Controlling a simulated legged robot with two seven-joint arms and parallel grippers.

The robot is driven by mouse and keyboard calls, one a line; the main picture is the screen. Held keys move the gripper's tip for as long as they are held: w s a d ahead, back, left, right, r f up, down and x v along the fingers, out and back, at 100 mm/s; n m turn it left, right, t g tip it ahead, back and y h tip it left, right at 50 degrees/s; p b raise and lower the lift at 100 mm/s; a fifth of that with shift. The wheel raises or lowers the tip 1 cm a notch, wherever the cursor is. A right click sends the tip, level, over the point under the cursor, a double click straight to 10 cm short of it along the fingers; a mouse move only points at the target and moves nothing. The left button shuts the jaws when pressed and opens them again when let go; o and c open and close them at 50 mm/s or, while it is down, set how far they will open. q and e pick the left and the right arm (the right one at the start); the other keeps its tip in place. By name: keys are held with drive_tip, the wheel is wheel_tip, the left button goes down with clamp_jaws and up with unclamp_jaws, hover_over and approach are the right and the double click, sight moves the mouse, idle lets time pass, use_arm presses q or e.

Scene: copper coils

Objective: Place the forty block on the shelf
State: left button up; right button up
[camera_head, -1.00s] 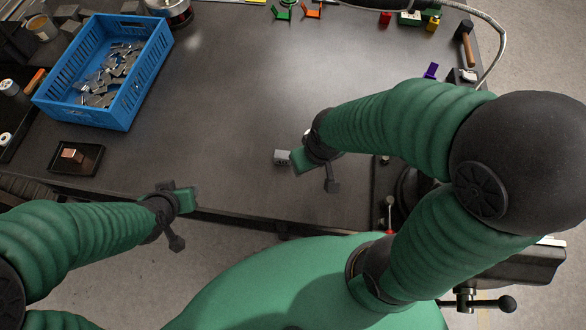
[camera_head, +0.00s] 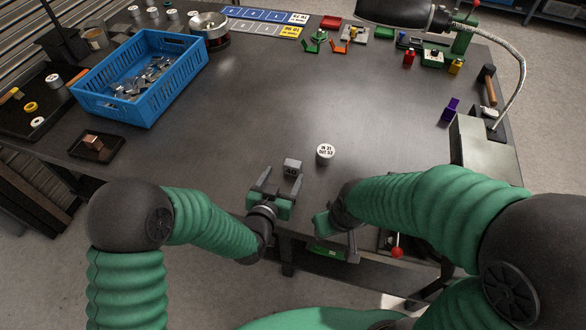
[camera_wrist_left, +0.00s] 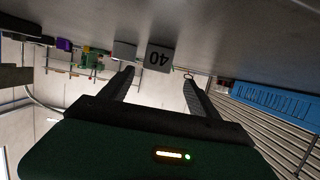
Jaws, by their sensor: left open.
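The forty block (camera_head: 292,167), a small grey block marked 40, sits on the dark table near its front edge. My left gripper (camera_head: 281,179) is open, its two fingers reaching toward the block from the front. In the left wrist view the block (camera_wrist_left: 160,58) appears upside down, just beyond and between the fingertips (camera_wrist_left: 158,75); I see no grip on it. My right gripper (camera_head: 322,222) is to the right of the left one, near the front edge; its jaws are not clear. I cannot make out which thing is the shelf.
A light cylinder with printed text (camera_head: 325,154) stands right of the block. A blue crate (camera_head: 112,108) of metal pieces and a small dark tray (camera_head: 78,150) with a copper block are at left. A grey box (camera_head: 484,150) is at right. The table's middle (camera_head: 300,90) is clear.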

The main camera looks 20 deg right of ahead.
sight(292, 164)
use_arm(q)
drive_tip(key=x, duration=0.5)
drive_tip(key=shift+w+d, duration=0.15)
drive_tip(key=shift+d, duration=0.35)
clamp_jaws()
drive_tip(key=shift+r, duration=0.1)
